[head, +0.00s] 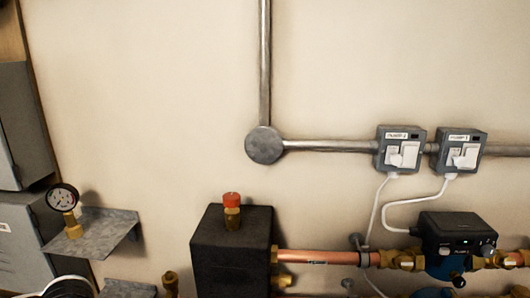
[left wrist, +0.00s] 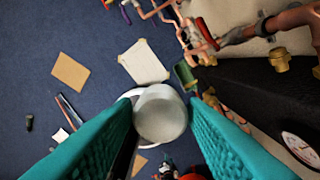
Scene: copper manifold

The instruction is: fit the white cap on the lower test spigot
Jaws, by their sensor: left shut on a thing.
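My left gripper (left wrist: 163,98) shows in the left wrist view, its two teal fingers shut on a white cap (left wrist: 160,115). The cap is round, and its blank face is toward the camera. The floor lies far below it. In the head view a short brass stub (head: 284,281) sticks out of the right side of a black box, below a copper pipe; I cannot tell for sure that it is the lower test spigot. A brass fitting (left wrist: 280,60) stands on a black surface at the right of the left wrist view, apart from the cap. Neither gripper shows in the head view.
A black box (head: 232,250) with a red-topped valve (head: 232,205) stands at centre. A copper pipe (head: 318,257) runs right to a pump (head: 445,240). A gauge (head: 62,198) stands on a grey shelf (head: 105,232). Loose items lie on the blue floor (left wrist: 40,100).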

